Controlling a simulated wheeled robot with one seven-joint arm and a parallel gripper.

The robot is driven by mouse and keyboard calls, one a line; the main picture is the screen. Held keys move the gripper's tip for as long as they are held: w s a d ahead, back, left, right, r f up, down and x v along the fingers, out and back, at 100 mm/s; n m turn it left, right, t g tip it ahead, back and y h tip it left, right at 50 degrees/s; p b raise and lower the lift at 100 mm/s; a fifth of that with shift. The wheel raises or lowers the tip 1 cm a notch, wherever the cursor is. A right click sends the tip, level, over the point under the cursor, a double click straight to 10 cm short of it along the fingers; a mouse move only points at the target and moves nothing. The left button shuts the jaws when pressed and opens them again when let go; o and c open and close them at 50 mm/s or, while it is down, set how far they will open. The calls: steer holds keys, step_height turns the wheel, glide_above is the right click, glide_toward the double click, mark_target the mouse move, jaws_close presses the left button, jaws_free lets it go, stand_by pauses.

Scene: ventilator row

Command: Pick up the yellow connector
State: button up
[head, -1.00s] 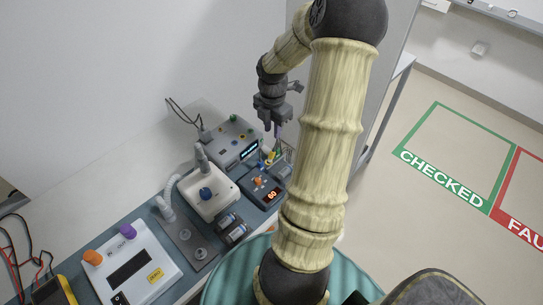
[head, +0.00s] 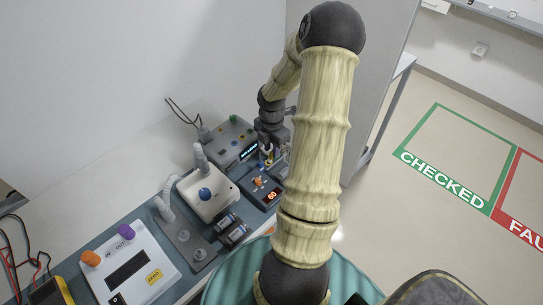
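The yellow connector (head: 269,160) is a small yellow piece at the back of the dark box with the red display, beside a small blue piece. My gripper (head: 267,148) points down right above the yellow connector, its fingertips at or very close to it. The picture is too small to tell whether the fingers touch it or how far apart they are.
The dark box (head: 271,196) has an orange knob and red digits. A grey box (head: 222,143) with a blue display stands behind it, and a white unit (head: 209,195) with a blue knob to its left. A white OUT panel (head: 130,268) lies nearer. A grey partition (head: 355,90) rises at right.

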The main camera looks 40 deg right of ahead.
mark_target(271, 153)
step_height(271, 153, down, 4)
steer(key=shift+w+r, duration=0.1)
steer(key=shift+c, duration=0.5)
steer(key=shift+w, duration=0.15)
jaws_close()
